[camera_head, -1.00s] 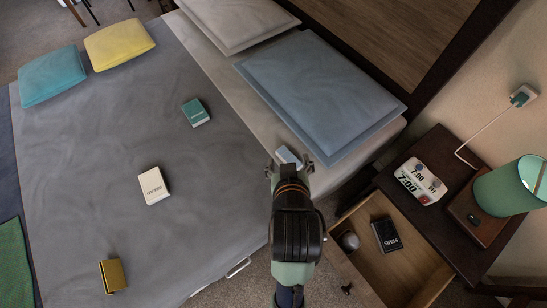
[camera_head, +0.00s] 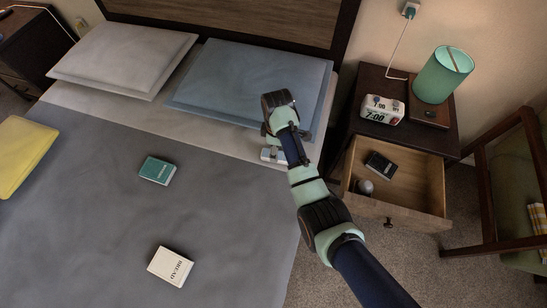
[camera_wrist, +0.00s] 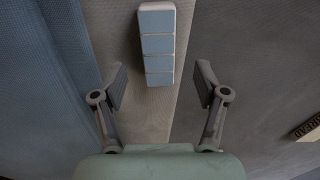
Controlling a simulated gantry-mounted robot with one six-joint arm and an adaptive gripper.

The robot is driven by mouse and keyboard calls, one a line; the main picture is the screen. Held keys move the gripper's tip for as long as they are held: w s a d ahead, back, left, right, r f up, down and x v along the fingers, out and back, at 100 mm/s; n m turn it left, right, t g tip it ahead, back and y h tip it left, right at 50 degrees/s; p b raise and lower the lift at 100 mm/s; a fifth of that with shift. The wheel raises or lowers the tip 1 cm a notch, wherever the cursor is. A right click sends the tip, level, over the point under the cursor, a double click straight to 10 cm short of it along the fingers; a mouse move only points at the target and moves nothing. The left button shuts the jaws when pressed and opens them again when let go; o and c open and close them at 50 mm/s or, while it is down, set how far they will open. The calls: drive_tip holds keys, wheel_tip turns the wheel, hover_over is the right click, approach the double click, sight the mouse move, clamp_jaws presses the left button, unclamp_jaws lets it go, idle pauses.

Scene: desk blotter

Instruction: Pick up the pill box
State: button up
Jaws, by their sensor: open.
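The pill box (camera_wrist: 157,45) is a narrow white box with a row of blue lids. In the wrist view it lies lengthwise at the top middle, on the pale bed sheet. In the head view the pill box (camera_head: 270,154) shows beside the lower edge of the blue pillow, partly hidden by my arm. My gripper (camera_wrist: 161,80) is open and empty, its two fingers spread to either side of the box's near end. Both fingers look apart from the box. The height of the fingers above the sheet is hard to tell.
The blue pillow (camera_head: 230,82) lies close by, on the left in the wrist view. A teal book (camera_head: 157,170) and a cream book (camera_head: 170,266) lie on the grey blanket. The open drawer (camera_head: 418,190) of the nightstand juts out right of my arm.

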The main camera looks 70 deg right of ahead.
wheel_tip(320, 180, down, 5)
drive_tip(key=b, duration=0.3)
drive_tip(key=shift+f, duration=0.1)
drive_tip(key=shift+d, duration=0.1)
drive_tip(key=shift+c, duration=0.3)
drive_tip(key=c, duration=1.2)
drive_tip(key=shift+o, duration=0.2)
wheel_tip(320, 180, up, 20)
drive_tip(key=p, duration=1.1)
